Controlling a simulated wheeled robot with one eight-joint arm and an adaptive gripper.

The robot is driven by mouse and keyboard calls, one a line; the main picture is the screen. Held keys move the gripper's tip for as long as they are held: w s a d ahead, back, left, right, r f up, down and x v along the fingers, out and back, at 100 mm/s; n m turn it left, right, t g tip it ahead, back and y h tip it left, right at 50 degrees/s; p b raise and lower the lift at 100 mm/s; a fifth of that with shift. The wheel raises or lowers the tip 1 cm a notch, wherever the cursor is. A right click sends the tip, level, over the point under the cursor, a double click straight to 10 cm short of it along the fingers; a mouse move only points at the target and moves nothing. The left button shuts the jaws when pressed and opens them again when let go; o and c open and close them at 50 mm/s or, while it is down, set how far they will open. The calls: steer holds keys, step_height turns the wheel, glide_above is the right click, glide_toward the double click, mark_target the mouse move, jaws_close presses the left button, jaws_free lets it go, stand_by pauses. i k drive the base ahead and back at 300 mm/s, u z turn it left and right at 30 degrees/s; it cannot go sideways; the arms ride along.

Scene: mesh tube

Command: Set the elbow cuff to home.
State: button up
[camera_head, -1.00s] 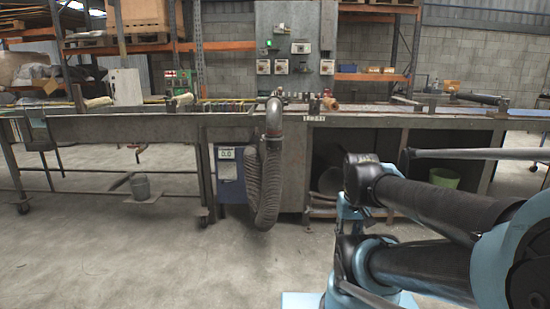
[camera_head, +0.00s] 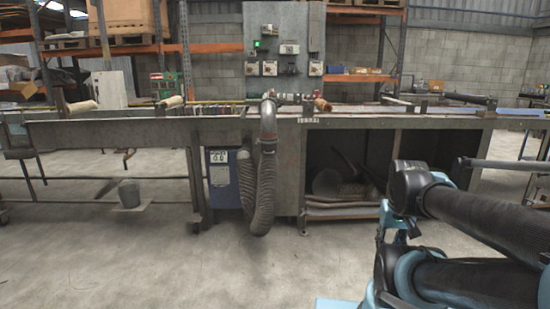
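The elbow cuff appears to be the grey-brown metal elbow (camera_head: 268,122) at the top of a ribbed flexible hose, in front of the long bench at the middle of the head view. It bends over at bench height and points down. The ribbed hose (camera_head: 263,192) hangs below it in a loop close to the floor. No marking of a home position can be made out. My dark and light-blue arm (camera_head: 480,215) fills the lower right, well to the right of the elbow and apart from it. My gripper cannot be made out in this view.
The long metal bench (camera_head: 390,121) spans the view, with a control panel (camera_head: 285,40) behind it. A blue box with a display (camera_head: 219,178) stands left of the hose. A grey bucket (camera_head: 129,193) sits at the left. The concrete floor (camera_head: 200,265) in front is clear.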

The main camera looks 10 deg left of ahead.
mark_target(267, 147)
steer(key=z, duration=0.05)
steer(key=i, duration=1)
steer(key=u, duration=0.05)
